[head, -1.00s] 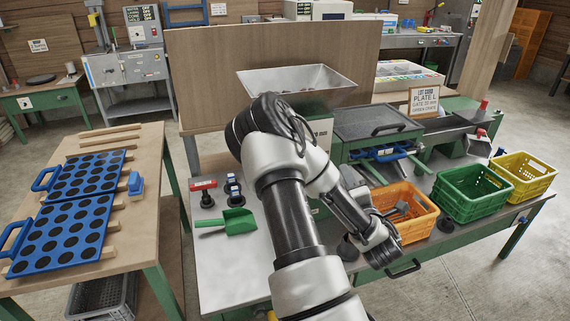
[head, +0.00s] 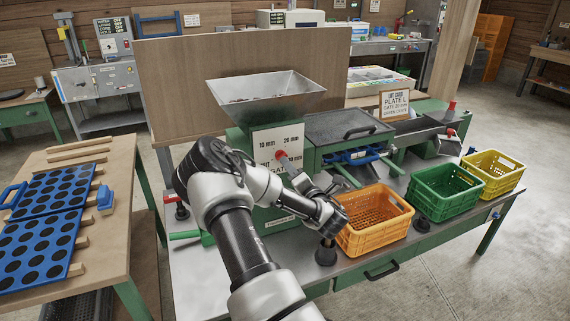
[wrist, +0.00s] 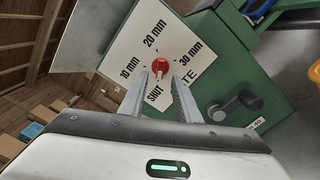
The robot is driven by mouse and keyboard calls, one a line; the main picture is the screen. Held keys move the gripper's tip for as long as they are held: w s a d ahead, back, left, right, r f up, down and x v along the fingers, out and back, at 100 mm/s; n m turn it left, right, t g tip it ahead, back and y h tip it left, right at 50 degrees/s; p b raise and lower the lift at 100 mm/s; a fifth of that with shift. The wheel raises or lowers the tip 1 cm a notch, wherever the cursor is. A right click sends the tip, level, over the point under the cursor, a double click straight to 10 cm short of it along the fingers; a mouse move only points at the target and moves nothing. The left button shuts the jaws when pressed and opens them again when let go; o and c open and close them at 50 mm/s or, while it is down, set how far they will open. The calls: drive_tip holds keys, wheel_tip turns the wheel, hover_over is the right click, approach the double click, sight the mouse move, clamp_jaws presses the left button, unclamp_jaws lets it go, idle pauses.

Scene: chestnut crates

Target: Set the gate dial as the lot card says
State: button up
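The gate dial is a red knob (head: 281,154) on a white plate (head: 265,141) on the front of the green hopper machine. In the wrist view the knob (wrist: 159,65) sits amid the marks 10 mm, 20 mm, 30 mm and SHUT; I cannot tell surely which mark it points at. My gripper (wrist: 160,88) is open and empty, its fingers aimed at the knob, one on each side of it in the picture, seemingly short of it. In the head view my wrist partly hides the plate. The lot card (head: 394,103) reads plate L, gate 20 mm, green crate.
An orange crate (head: 374,238), a green crate (head: 443,207) and a yellow crate (head: 493,187) stand on the bench at right. A dark crank handle (wrist: 235,105) juts from the machine beside the dial. The steel hopper (head: 265,88) rises above it.

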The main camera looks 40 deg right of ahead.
sight(281, 156)
drive_tip(key=shift+x, duration=2)
clamp_jaws()
